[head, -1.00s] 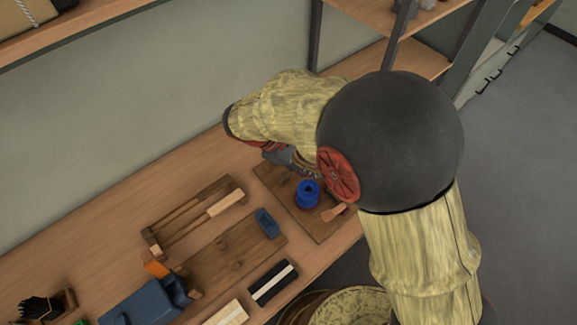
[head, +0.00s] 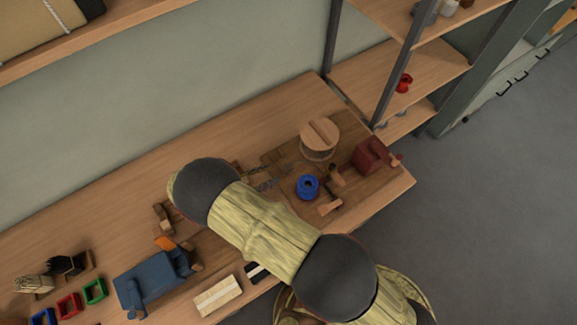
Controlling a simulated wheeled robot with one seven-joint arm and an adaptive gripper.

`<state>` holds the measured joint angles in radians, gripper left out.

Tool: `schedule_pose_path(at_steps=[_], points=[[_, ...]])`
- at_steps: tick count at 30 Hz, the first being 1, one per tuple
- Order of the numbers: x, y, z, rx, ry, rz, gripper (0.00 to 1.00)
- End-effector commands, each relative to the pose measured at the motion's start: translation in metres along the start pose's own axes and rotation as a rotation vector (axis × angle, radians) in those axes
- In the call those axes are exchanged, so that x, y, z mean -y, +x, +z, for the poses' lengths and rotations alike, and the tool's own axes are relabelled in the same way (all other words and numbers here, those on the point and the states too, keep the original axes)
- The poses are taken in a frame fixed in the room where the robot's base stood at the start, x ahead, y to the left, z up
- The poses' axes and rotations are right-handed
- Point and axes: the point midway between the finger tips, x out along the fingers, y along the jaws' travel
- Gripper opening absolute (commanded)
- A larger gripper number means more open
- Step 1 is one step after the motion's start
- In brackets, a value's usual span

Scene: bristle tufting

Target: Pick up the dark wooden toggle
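I cannot pick out the dark wooden toggle for sure. A small brown wooden piece (head: 335,178) stands right of the blue spool (head: 307,187) on the dark board; I cannot tell if it is the toggle. A lighter wooden piece (head: 329,207) lies in front of the spool. My gripper (head: 277,178) shows only as small grey parts past my arm, left of the spool and apart from it. My arm hides the rest of it, and I cannot see whether its fingers are apart or hold anything.
A round wooden-lidded container (head: 319,138) and a dark red block-like item (head: 371,155) stand at the table's right end. A blue tool (head: 150,284) and coloured trays (head: 95,290) are at left. The back strip of the table (head: 270,112) is clear.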

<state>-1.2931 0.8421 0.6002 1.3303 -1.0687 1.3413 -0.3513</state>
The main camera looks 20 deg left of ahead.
Motion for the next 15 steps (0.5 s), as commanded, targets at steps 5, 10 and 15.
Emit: schedule_pose_path(at_steps=[5, 10, 15], points=[[0.000, 0.018, 0.000, 0.000, 0.002, -0.004, 0.36], [0.000, 0.030, 0.001, -0.001, 0.003, -0.004, 0.36], [-0.002, 0.051, 0.004, 0.000, 0.002, -0.006, 0.36]])
